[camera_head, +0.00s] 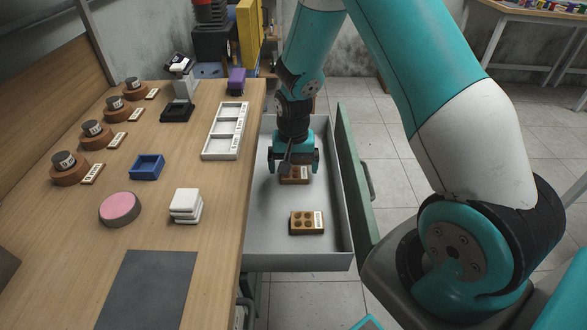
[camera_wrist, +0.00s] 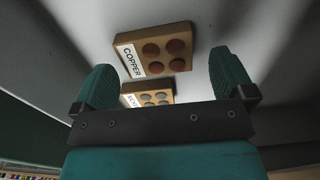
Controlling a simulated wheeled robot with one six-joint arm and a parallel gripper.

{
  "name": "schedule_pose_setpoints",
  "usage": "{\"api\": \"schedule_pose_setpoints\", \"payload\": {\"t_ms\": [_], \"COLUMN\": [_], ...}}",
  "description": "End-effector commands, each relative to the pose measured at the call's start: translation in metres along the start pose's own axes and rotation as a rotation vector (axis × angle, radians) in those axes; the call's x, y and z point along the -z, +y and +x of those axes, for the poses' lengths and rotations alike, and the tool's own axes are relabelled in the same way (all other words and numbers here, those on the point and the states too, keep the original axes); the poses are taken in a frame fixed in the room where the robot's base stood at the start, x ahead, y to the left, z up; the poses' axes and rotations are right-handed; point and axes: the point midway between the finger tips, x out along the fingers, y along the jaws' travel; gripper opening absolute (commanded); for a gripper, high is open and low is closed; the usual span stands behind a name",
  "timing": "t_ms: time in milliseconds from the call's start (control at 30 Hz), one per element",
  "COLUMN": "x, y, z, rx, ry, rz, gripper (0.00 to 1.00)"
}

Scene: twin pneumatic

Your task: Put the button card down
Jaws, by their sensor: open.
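A tan button card labelled COPPER (camera_wrist: 165,50), with copper-brown round buttons, lies flat in the open grey drawer. In the head view this card (camera_head: 295,176) is directly below my gripper (camera_head: 294,167) and partly hidden by it. In the wrist view my gripper (camera_wrist: 162,66) has its two teal fingers spread wide, one on each side of the card and apart from it. A second tan button card (camera_head: 307,222) lies in the drawer nearer the camera. In the wrist view this second card (camera_wrist: 150,94) is partly covered by my gripper, and its label is not fully readable.
The drawer (camera_head: 270,252) has bare floor around the cards and raised walls; its green front (camera_head: 355,185) stands to the right. The wooden desk (camera_head: 215,245) on the left holds a white compartment tray (camera_head: 207,156), a blue box (camera_head: 147,167), a pink pad (camera_head: 120,208) and several stamps.

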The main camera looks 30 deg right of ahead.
Motion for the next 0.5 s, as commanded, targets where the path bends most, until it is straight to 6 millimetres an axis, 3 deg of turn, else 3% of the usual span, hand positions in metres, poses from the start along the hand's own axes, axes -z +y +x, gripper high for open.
{"api": "schedule_pose_setpoints", "payload": {"t_ms": [300, 500], "x": [0.001, 0.000], "y": [-0.001, 0.000], "z": [-0.072, -0.098], "rx": [0.003, 0.001], "ry": [0.005, 0.002], "rz": [0.000, 0.000], "gripper": [1.00, 1.00]}}
